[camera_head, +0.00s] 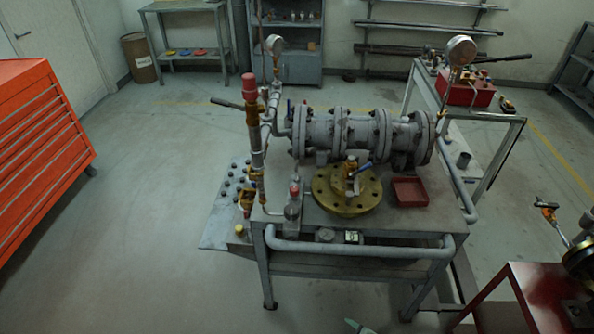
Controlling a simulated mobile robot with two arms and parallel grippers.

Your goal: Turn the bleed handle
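A small valve (351,180) with a blue lever handle (361,168) stands on a round brass flange (345,203) on the workbench. A dark lever (228,103) sticks out to the left beside a vertical pipe with a red cap (249,87). Another small blue handle (289,104) shows at the left end of the grey flanged pipe body (365,137). I cannot tell for sure which of these is the bleed handle.
The bench has a front pipe rail (360,249) and holds a red tray (410,191). A red tool cabinet (38,145) stands at the left. A red-topped table (545,290) is at the lower right, with a second bench behind. The floor on the left is clear.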

